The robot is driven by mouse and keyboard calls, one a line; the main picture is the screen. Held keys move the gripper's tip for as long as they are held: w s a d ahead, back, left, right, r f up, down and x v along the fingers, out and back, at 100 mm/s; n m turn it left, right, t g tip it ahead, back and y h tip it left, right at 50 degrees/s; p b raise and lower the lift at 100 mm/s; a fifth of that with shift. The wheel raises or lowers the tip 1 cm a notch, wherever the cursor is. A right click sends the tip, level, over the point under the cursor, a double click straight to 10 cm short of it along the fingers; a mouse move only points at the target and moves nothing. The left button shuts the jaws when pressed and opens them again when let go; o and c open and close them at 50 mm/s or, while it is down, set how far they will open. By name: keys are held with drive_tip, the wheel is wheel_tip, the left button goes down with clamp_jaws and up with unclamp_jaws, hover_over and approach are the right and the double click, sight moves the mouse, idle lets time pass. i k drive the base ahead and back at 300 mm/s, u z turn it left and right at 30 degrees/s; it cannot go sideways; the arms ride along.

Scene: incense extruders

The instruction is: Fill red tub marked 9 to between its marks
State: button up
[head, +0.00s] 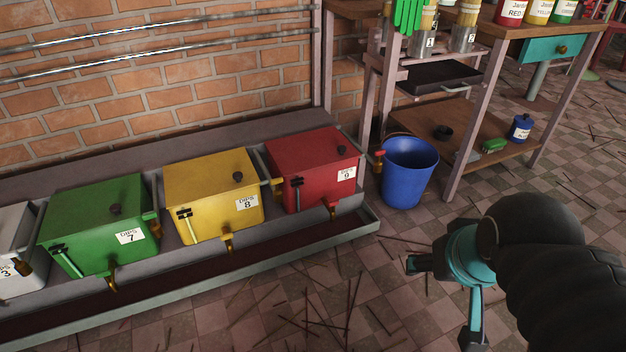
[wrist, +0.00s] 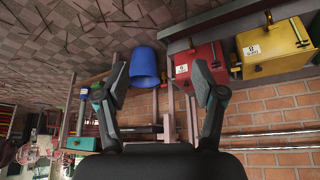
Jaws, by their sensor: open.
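The red tub (head: 312,160) marked 9 stands at the right end of the row of tubs, with its lid on and a black knob on top. A narrow sight tube (head: 297,192) is on its front; its level and marks are too small to read. A brass tap (head: 332,210) is low on its front, and a red-handled valve (head: 379,156) is at its right side. The tub also shows upside down in the wrist view (wrist: 205,55). My gripper (head: 440,303) is open and empty, right of the tub and well apart from it. Its fingers frame the wrist view (wrist: 160,85).
A yellow tub (head: 210,185) marked 8 and a green tub (head: 95,220) marked 7 stand left on the trough (head: 365,228). A blue bucket (head: 408,175) stands on the floor beside the red tub. A wooden shelf bench (head: 455,135) is behind it. The front floor is open, with scattered sticks.

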sight(378, 154)
drive_tip(key=z, duration=0.5)
drive_tip(key=k, duration=1.15)
drive_tip(key=u, duration=0.6)
drive_tip(key=i, duration=1.45)
drive_tip(key=z, duration=0.35)
